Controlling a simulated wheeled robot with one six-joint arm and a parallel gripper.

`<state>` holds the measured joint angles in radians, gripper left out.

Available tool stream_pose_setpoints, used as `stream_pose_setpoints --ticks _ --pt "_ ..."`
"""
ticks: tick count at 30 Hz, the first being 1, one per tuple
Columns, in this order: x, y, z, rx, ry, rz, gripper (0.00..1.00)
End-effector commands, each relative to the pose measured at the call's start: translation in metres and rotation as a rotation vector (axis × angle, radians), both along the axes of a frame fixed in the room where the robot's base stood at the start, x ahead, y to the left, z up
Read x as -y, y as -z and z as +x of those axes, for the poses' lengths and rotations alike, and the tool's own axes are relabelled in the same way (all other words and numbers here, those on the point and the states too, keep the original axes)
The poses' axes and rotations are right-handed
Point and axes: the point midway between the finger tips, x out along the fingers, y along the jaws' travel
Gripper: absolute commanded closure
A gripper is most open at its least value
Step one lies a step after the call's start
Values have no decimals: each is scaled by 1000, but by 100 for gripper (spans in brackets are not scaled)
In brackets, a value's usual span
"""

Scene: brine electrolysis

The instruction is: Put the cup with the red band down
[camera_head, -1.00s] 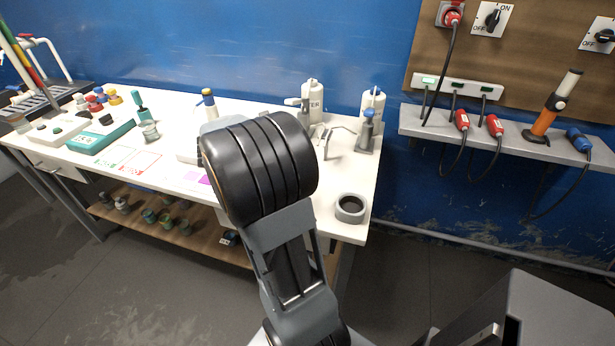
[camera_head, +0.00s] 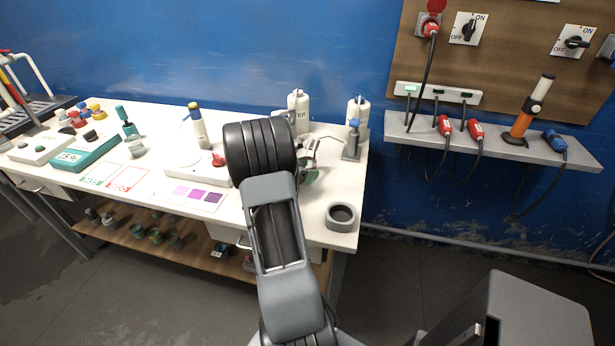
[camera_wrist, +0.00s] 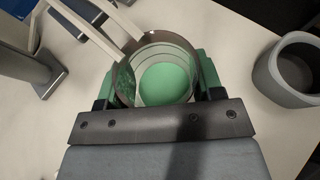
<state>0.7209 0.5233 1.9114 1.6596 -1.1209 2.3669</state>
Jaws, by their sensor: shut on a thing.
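My gripper (camera_wrist: 157,88) is shut on a clear, round cup (camera_wrist: 165,62) with a green disc showing inside it. Its two green fingers press on the cup's left and right sides in the wrist view. No red band can be made out on the cup from this angle. In the head view the gripper (camera_head: 308,170) is mostly hidden behind my arm, over the right part of the white table (camera_head: 277,216). I cannot tell whether the cup touches the tabletop.
A grey ring-shaped holder (camera_head: 342,216) stands at the table's front right corner, right of the cup in the wrist view (camera_wrist: 290,70). White bottles (camera_head: 357,112) and a grey stand (camera_head: 351,143) are behind. Green- and red-outlined cards (camera_head: 126,177) lie left.

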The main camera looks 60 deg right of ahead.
Motion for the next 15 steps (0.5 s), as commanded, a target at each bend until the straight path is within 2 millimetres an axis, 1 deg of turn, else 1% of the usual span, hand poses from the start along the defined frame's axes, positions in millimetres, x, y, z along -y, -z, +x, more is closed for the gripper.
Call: stream_pose_setpoints --ticks 3,9,15 --pt "5 7 -2 -2 2 2 68" --pt "4 33 -1 -4 -1 2 68" --pt "4 35 -1 0 0 -1 68"
